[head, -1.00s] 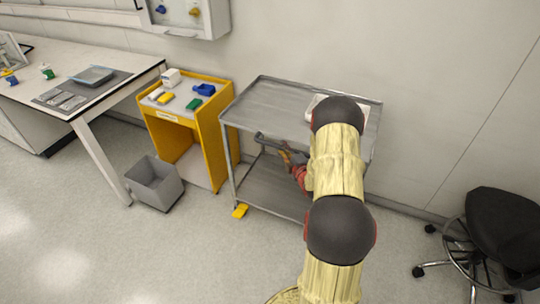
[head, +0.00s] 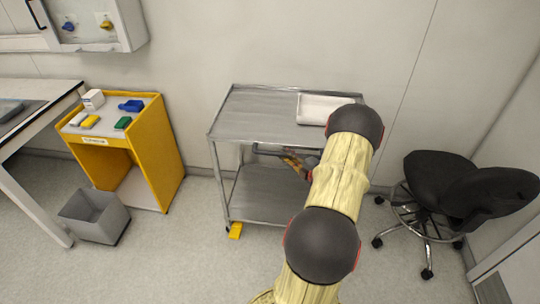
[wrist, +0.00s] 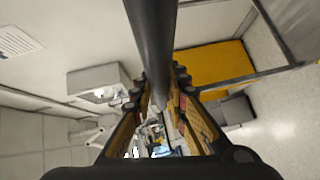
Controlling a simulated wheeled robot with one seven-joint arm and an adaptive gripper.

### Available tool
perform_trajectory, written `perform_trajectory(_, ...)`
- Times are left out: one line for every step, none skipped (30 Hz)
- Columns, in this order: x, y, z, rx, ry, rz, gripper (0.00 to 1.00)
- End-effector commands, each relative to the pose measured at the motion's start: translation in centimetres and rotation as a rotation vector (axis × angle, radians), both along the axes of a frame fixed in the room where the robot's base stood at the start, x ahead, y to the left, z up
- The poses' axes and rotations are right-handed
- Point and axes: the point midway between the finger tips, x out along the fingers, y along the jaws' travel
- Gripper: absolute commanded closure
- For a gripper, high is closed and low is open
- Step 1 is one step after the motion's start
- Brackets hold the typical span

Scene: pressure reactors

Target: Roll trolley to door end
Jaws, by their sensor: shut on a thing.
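The grey metal trolley (head: 262,112) stands against the back wall in the head view, with an upper and a lower shelf. A white tray (head: 313,107) lies on its top right, partly behind my arm. A yellow pedal (head: 235,230) shows at its front left foot. My gripper (head: 300,165) is at the dark handle bar (head: 268,152) below the top shelf, partly hidden by my arm. In the wrist view the bar (wrist: 154,45) runs between the fingers of my gripper (wrist: 160,110), which is shut on it.
A yellow cabinet (head: 155,155) with small boxes and a grey bin (head: 95,215) stand left of the trolley, with a gap between. A black swivel chair (head: 440,190) stands to the right. A pale framed panel (head: 510,270) is at the right edge.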

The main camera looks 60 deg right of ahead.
Motion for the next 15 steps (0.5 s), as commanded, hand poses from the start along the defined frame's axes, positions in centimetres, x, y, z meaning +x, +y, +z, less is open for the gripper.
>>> perform_trajectory(-1.1,-0.4,-0.4,0.005,0.003,-0.006,1.00)
perform_trajectory(-1.6,-0.6,-0.4,0.005,0.003,-0.006,1.00)
perform_trajectory(-2.1,-0.8,-0.4,0.006,0.003,-0.004,1.00)
perform_trajectory(-2.5,-0.9,-0.4,0.006,0.003,-0.005,1.00)
perform_trajectory(-2.8,-1.1,-0.4,0.006,0.003,-0.004,1.00)
perform_trajectory(-3.2,-1.2,-0.4,0.006,0.002,-0.003,1.00)
perform_trajectory(-3.5,-1.3,-0.3,0.005,0.003,-0.003,1.00)
perform_trajectory(-3.8,-1.5,-0.3,0.005,0.002,-0.003,1.00)
perform_trajectory(-4.0,-1.6,-0.3,0.005,0.002,-0.003,1.00)
perform_trajectory(-4.2,-1.6,-0.3,0.005,0.002,-0.002,1.00)
perform_trajectory(-4.3,-1.7,-0.3,0.005,0.001,-0.001,1.00)
perform_trajectory(-4.4,-1.7,-0.3,0.005,0.002,-0.001,1.00)
perform_trajectory(-4.5,-1.7,-0.3,0.005,0.002,0.000,1.00)
perform_trajectory(-4.6,-1.8,-0.3,0.006,0.002,0.000,1.00)
perform_trajectory(-4.7,-1.8,-0.3,0.006,0.002,0.000,1.00)
